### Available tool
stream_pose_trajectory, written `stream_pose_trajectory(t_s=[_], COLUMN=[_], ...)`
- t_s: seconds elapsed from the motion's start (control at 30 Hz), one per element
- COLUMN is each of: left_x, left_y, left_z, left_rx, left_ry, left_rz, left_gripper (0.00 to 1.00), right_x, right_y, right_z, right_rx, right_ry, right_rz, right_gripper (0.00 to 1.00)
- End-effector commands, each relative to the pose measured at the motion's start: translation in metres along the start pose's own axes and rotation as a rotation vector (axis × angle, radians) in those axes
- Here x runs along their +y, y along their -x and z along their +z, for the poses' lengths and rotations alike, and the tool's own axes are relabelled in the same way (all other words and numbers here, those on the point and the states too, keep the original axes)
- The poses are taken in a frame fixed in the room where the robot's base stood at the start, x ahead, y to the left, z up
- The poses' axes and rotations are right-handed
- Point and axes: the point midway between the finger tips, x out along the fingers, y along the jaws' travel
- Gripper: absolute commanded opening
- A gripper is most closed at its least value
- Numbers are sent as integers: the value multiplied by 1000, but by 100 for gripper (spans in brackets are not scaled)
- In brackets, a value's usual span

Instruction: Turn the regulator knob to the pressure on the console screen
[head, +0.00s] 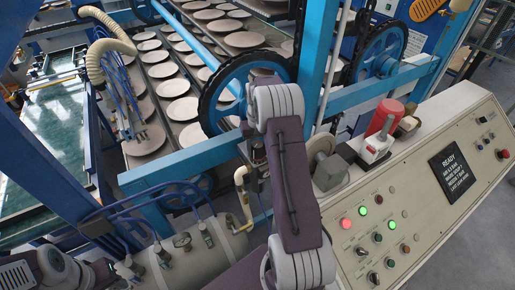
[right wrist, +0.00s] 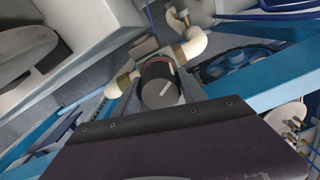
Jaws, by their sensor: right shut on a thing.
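In the head view this gripper (head: 257,158) is partly covered by my own arm, and I cannot make out the knob there. The console screen (head: 452,174) is black with white text headed READY. A line below starts with AIR, but its figures are too small to read surely. My left gripper is not seen.
Cream pipes (right wrist: 190,47) bend close behind the knob. A blue frame with a large chain wheel (head: 238,90) and racks of plates stand behind.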

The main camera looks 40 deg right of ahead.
Motion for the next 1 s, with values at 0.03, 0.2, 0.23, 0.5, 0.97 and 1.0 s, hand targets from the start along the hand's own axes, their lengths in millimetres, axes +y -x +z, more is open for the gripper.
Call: stream_pose_trajectory(t_s=[0.03,0.2,0.23,0.5,0.97,1.0], left_x=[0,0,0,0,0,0], left_y=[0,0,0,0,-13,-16], left_z=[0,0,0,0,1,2], left_rx=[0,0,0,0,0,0], left_ry=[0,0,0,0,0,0], left_rz=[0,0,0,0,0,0], left_gripper=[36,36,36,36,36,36], right_x=[0,0,0,0,0,0], right_y=[0,0,0,0,20,29], right_z=[0,0,0,0,-2,-2], right_rx=[0,0,1,1,7,7], right_ry=[-6,-12,-12,-11,-10,-10], right_rz=[0,0,0,0,0,1], right_gripper=[8,8,8,70,70,70])
